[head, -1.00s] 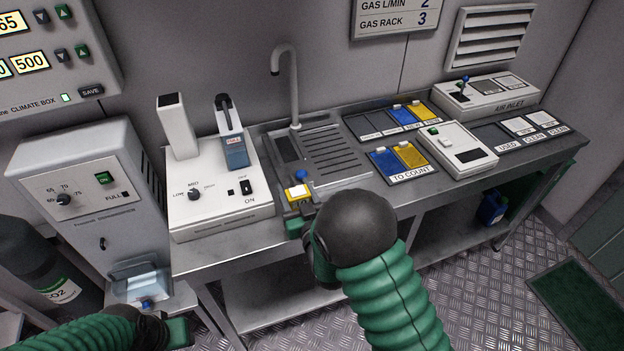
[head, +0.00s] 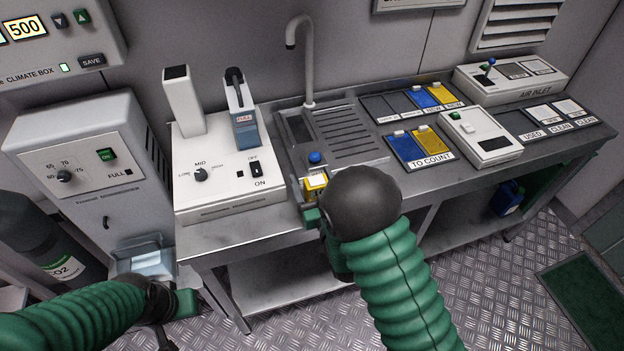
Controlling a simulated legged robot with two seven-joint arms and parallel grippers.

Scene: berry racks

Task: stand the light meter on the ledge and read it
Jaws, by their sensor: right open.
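A small yellow piece with a pale face (head: 316,182) sits at the sink's front left corner, with a blue knob (head: 315,158) just behind it. I cannot tell whether this is the light meter, and no reading can be made out. My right gripper (head: 312,205) is open, right at the near side of the yellow piece. Its dark wrist hides most of the jaws and any contact. My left gripper (head: 185,303) is low at the left, in front of the bench, its jaws turned so that their opening is unclear. I cannot single out the ledge.
A white box with a dial and switch (head: 228,190) stands left of the sink tap (head: 308,65). A TO COUNT tray (head: 437,158), a white device (head: 490,150) and an AIR INLET box (head: 527,92) fill the right side. A grey cabinet (head: 90,110) stands left.

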